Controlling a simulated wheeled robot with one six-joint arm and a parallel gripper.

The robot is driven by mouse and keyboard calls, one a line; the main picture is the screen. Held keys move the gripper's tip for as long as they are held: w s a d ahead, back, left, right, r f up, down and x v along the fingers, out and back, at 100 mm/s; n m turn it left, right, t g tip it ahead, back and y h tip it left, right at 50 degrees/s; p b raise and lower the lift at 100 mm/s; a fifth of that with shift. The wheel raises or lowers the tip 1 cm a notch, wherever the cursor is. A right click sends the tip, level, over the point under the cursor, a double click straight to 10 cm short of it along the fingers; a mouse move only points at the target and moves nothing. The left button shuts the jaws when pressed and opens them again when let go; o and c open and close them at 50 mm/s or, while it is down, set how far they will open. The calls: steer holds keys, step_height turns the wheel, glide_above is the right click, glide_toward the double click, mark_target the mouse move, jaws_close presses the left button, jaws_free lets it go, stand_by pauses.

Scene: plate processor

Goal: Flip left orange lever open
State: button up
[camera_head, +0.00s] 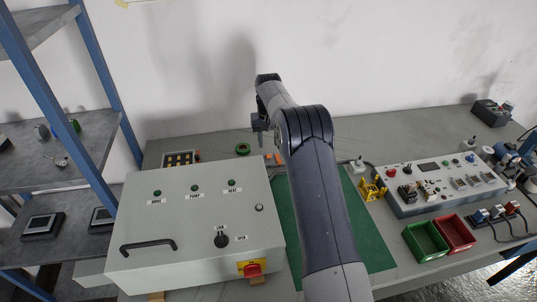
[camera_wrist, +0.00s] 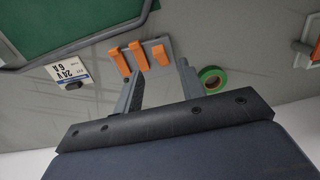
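Several orange levers stand side by side on a small grey block (camera_wrist: 151,43) in the wrist view: one at the left (camera_wrist: 119,62), one in the middle (camera_wrist: 138,56) and one at the right (camera_wrist: 160,55). Their orange tops also show in the head view (camera_head: 279,158), partly hidden by my arm. The wrist view is turned around relative to the head view. My gripper (camera_wrist: 160,78) is open and empty, its two fingers spread on either side of the lever area. I cannot tell its height above the levers. In the head view my gripper (camera_head: 259,124) hangs above the back of the bench.
A green tape roll (camera_wrist: 211,77) lies beside the levers. A grey control box (camera_head: 190,220) stands in front. Red and green bins (camera_head: 425,240) are far right.

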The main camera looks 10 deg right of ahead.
mark_target(268, 155)
step_height(268, 155, down, 7)
steer(key=shift+p, duration=0.5)
steer(key=shift+c, duration=0.6)
jaws_close()
